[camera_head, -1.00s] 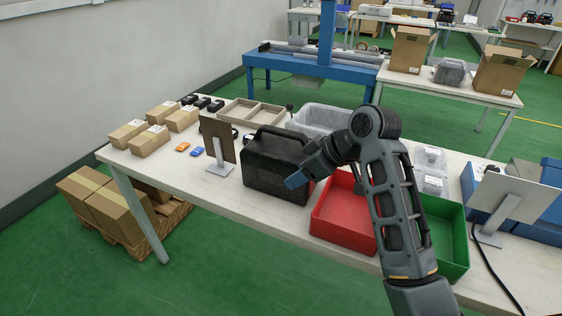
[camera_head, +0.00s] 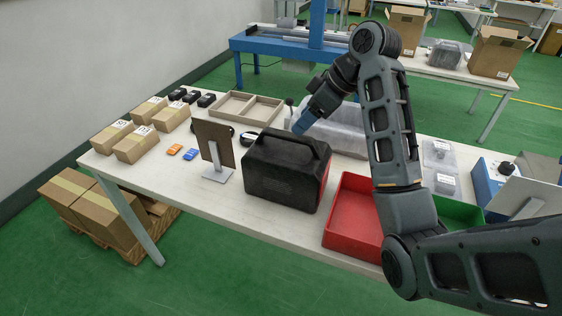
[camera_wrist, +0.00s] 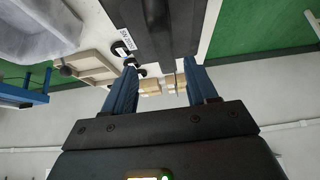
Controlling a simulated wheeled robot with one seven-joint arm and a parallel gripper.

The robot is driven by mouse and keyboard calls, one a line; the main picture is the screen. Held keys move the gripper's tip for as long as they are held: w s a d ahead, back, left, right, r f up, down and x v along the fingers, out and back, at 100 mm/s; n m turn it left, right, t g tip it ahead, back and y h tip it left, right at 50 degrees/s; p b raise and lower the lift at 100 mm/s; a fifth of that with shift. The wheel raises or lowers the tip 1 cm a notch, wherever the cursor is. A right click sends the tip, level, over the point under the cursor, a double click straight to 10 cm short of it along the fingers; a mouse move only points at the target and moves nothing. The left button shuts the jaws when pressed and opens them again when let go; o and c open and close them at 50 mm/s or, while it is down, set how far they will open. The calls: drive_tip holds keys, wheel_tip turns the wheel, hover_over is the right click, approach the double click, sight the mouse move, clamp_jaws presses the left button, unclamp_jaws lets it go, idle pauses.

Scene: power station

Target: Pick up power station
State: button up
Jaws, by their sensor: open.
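The power station (camera_head: 283,178) is a black case with a top handle and red trim on its right side. It stands upright on the white table (camera_head: 185,232). My gripper (camera_head: 300,127) is above and behind its right end in the head view, apart from it. In the wrist view, the two blue fingers of my gripper (camera_wrist: 160,70) are spread with nothing between them. The dark shape of the power station (camera_wrist: 175,30) fills the top middle there, beyond the fingertips. The far side of the case is hidden in the head view.
A panel on a stand (camera_head: 214,150) is close on the left, and a red bin (camera_head: 352,215) is on the right. A clear grey tub (camera_head: 345,135) and a divided tray (camera_head: 246,108) are behind. Cartons (camera_head: 136,145) are at the left end.

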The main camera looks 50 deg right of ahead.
sight(288, 133)
drive_tip(key=x, duration=0.5)
drive_tip(key=p+x, duration=0.1)
drive_tip(key=x, duration=0.1)
drive_tip(key=shift+a+f, duration=0.15)
drive_tip(key=shift+a, duration=0.2)
clamp_jaws()
idle(1.0)
drive_tip(key=shift+w+r, duration=0.15)
drive_tip(key=shift+r, duration=0.15)
